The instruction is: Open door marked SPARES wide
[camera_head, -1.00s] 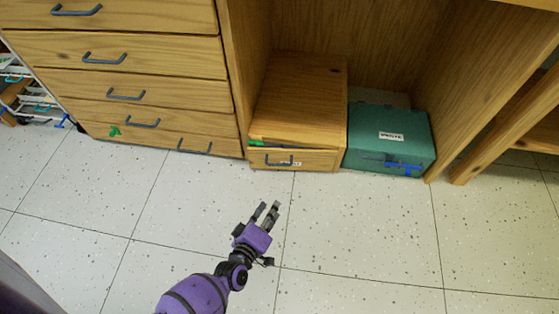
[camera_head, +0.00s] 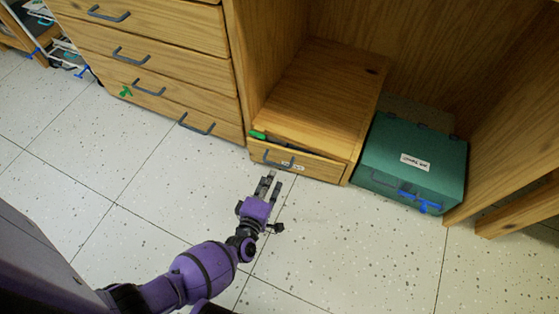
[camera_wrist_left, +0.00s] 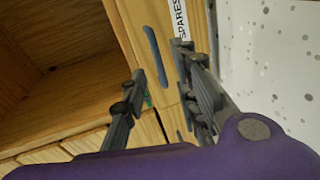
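The door marked SPARES is the low wooden front (camera_head: 325,169) of a small box-like unit at the base of the cabinet. It has a dark grey bar handle (camera_head: 278,162) and a small white label, too small to read in the head view. In the left wrist view the label (camera_wrist_left: 181,16) reads SPARES, beside the handle (camera_wrist_left: 158,57). My right gripper is out of view.
A green object (camera_head: 257,134) sticks out of a gap above the door. A teal box (camera_head: 420,155) with a blue clip (camera_head: 428,206) stands to the right. Wooden drawers (camera_head: 135,65) with bar handles stand to the left. The speckled floor in front is clear.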

